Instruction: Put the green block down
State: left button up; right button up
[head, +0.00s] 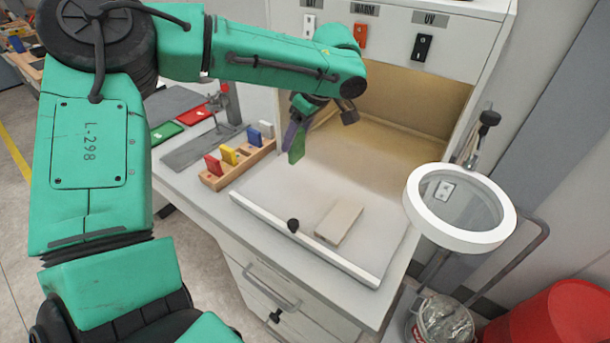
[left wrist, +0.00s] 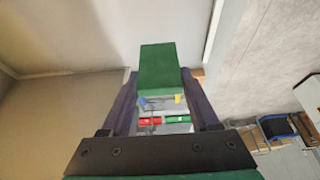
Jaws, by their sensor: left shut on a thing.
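The green block (head: 297,149) is held by my left gripper (head: 293,132) over the pale work surface of the booth in the head view. My left gripper is shut on it. In the left wrist view the green block (left wrist: 160,66) sits between the two dark purple fingers and sticks out beyond them. I cannot tell the exact gap between the block and the surface. My right gripper is not in view.
A wooden rack (head: 236,167) with red, yellow, blue and white blocks stands left of the booth floor. A tan block (head: 339,222) lies near the front ledge (head: 300,238). A ring magnifier lamp (head: 459,236) overhangs the right. The booth's middle surface is clear.

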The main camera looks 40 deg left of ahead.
pick_arm(q)
jog(key=f, duration=0.3)
jog(key=f+p, duration=0.1)
jog(key=f, duration=0.6)
jog(key=shift+d+f, duration=0.2)
jog(key=shift+d, duration=0.1)
jog(key=shift+w, duration=0.15)
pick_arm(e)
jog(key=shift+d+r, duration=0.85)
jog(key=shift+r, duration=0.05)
pick_arm(q)
jog(key=shift+f, duration=0.15)
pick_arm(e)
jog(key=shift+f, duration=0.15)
pick_arm(q)
jog(key=shift+f, duration=0.1)
jog(key=o, duration=1.4)
jog(key=shift+c, duration=0.2)
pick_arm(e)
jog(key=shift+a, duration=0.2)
